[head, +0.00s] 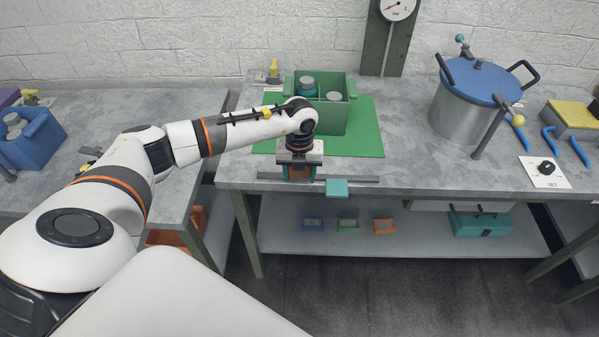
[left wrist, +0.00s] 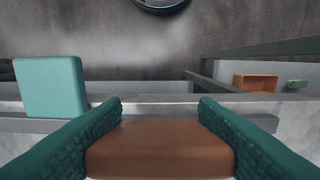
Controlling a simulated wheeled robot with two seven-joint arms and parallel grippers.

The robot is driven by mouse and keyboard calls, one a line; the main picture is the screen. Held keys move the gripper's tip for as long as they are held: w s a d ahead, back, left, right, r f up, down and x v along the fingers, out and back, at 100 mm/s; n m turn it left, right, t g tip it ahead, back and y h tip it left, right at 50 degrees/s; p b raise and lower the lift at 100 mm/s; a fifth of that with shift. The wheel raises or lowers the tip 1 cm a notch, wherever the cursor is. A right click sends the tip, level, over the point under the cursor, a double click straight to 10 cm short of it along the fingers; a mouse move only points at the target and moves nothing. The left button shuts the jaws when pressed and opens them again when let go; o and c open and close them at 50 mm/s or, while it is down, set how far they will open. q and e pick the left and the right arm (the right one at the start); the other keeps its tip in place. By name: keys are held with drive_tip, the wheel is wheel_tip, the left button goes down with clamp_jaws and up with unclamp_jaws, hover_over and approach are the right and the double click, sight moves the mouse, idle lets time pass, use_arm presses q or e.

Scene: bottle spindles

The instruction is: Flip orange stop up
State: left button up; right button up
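The orange stop (left wrist: 160,150) shows as an orange-brown block between the teal fingers of my left gripper (left wrist: 160,105) in the left wrist view. Both fingers lie against its sides with no gap that I can see. In the head view, my left gripper (head: 300,175) points down at the rail (head: 360,179) along the table's front edge. A little of the orange stop (head: 299,173) shows between its fingers there. A teal stop (head: 337,188) sticks out flat over the front edge, right of the gripper, and shows at left in the left wrist view (left wrist: 50,87). My right gripper is not in view.
A steel pot (head: 463,118) with a blue lid stands to the right. Small coloured bins (head: 348,226) and a teal toolbox (head: 482,223) are on the lower shelf.

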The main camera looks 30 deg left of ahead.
use_arm(q)
drive_tip(key=shift+c, duration=0.9)
drive_tip(key=shift+w+a+r+g+h+b, duration=0.15)
drive_tip(key=shift+w+g+h+b, duration=0.1)
drive_tip(key=shift+g+h+b, duration=0.25)
drive_tip(key=shift+w+a+g+h+b, duration=0.15)
drive_tip(key=shift+w+g+h+b, duration=0.1)
drive_tip(key=shift+g, duration=0.35)
drive_tip(key=shift+r+g, duration=0.15)
drive_tip(key=shift+g, duration=0.15)
drive_tip(key=o, duration=1)
drive_tip(key=shift+r, duration=0.1)
drive_tip(key=b+v, duration=0.2)
drive_tip(key=v, duration=1)
drive_tip(key=shift+a+b, duration=0.1)
drive_tip(key=shift+b, duration=0.25)
